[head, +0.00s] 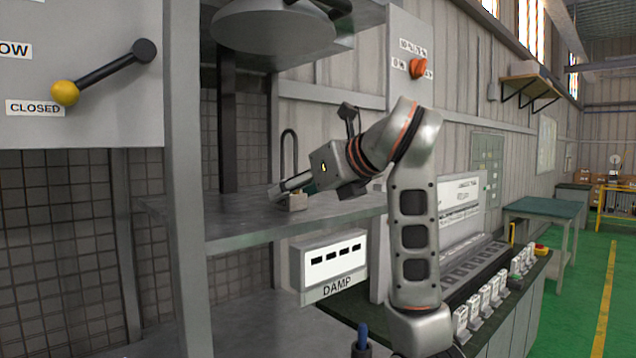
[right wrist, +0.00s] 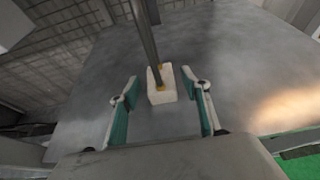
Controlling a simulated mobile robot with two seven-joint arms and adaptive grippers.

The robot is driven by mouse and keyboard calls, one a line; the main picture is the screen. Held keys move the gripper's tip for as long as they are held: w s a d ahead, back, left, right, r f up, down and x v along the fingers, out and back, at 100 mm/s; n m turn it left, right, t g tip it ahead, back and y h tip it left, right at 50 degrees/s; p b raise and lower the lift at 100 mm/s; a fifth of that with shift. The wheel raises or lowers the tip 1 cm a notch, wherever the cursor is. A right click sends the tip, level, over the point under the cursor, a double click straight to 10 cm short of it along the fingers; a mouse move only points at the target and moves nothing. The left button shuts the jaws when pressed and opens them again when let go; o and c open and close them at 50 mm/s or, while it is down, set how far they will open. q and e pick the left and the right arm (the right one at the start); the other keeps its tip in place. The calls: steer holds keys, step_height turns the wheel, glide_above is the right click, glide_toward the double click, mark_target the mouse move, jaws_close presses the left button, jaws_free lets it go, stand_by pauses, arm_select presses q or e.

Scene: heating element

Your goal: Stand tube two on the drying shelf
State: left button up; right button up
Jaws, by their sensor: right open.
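A heating tube, a dark U-shaped loop (head: 289,150) on a pale block foot (head: 298,202), stands upright on the grey metal shelf (head: 245,240). I cannot read a number on it. In the right wrist view the pale foot (right wrist: 161,92) rests on the shelf (right wrist: 250,60), with the dark tube rising from it. My right gripper (right wrist: 160,76) is open, its green-padded fingers on either side of the foot with gaps showing. In the head view the right gripper (head: 287,189) reaches in low over the shelf from the right. My left gripper is not in view.
A white slotted box (head: 334,258) labelled DAMP sits below the shelf's front edge. A round grey hood (head: 275,28) hangs above. A yellow-knobbed lever (head: 66,93) is at left. Several white-based pieces (head: 490,305) line the bench at right. The shelf around the foot looks clear.

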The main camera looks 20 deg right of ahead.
steer(key=b+v, duration=0.1)
steer(key=v, duration=0.7)
steer(key=shift+s+d, duration=0.1)
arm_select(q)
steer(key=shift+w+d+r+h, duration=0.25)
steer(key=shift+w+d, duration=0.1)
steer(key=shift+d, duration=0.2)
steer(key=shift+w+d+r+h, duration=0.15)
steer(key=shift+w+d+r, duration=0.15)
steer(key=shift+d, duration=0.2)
arm_select(e)
steer(key=shift+s+d+r, duration=0.15)
steer(key=shift+s+r, duration=0.15)
steer(key=shift+s, duration=0.3)
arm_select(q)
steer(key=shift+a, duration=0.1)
